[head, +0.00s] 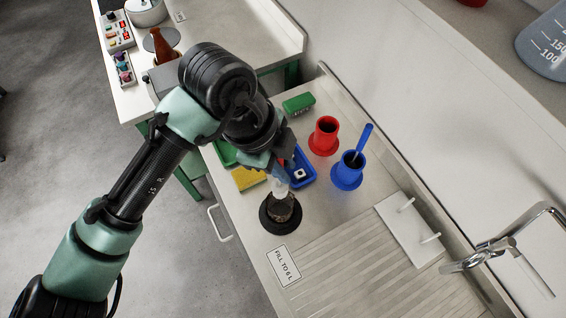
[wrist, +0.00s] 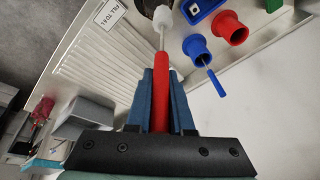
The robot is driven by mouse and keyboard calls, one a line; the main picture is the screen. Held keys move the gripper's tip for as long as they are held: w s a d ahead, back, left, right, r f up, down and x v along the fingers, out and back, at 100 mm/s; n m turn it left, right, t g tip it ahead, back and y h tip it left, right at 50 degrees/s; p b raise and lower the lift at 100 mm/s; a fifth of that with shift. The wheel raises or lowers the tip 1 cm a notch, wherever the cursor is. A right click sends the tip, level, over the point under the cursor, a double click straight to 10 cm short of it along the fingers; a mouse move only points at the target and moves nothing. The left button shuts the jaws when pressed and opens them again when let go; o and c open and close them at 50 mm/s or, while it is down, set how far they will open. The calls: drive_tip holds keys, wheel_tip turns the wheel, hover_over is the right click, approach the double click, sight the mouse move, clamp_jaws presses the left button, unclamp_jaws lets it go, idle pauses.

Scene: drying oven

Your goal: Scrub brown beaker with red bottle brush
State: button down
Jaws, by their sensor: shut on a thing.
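My gripper (wrist: 161,88) is shut on the red handle of the red bottle brush (wrist: 161,95). In the wrist view its thin rod runs up to white bristles (wrist: 162,16) at the top edge. In the head view my gripper (head: 281,172) is above the brown beaker (head: 283,204), which stands on a round black base (head: 269,222). The brush's white part (head: 280,188) shows at the beaker's mouth; how deep the bristles reach is hidden. The beaker (wrist: 148,6) is cut off in the wrist view.
A red holder (head: 324,135) stands empty beside a blue holder (head: 348,171) with a blue brush (head: 363,142) in it. A blue tray (head: 305,172), a yellow sponge (head: 247,179) and a green block (head: 298,104) lie nearby. A white peg board (head: 412,232) and tap (head: 495,250) are to the right.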

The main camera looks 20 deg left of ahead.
sight(283, 195)
idle(0.3)
wheel_tip(283, 195, down, 13)
drive_tip(key=b, duration=1.3)
drive_tip(key=shift+f+b, duration=0.8)
drive_tip(key=shift+b, duration=0.15)
idle(0.7)
